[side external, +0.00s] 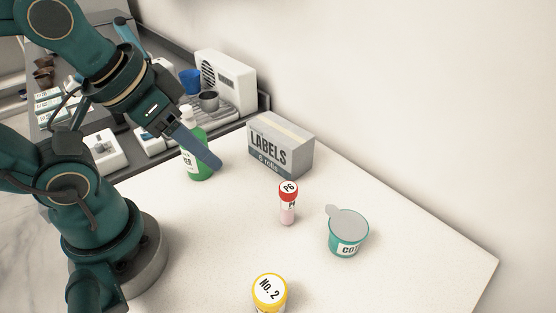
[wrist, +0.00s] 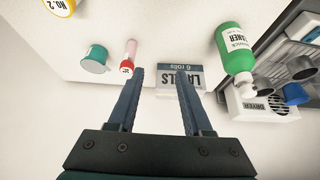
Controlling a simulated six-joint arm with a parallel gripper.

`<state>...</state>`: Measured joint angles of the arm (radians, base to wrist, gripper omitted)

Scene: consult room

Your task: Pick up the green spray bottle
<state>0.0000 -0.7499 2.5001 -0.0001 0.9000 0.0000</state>
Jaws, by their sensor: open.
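The green spray bottle (side external: 203,172) stands upright on the white table, near its back left edge by the label box. It has a white nozzle and a white label, and one of my fingers partly hides it in the side view. In the wrist view the bottle (wrist: 232,40) lies right of my fingers, outside the gap between them. My gripper (wrist: 161,72) is open, with nothing between the fingers. In the side view my gripper (side external: 217,164) reaches in from the upper left, in front of the bottle; I cannot tell whether they touch.
A LABELS box (side external: 280,148) stands right of the bottle. A red-capped tube (side external: 288,205), a teal cup (side external: 347,238) and a yellow-lidded jar (side external: 269,291) stand farther right and nearer. A grey counter with a white machine (side external: 228,80) lies behind.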

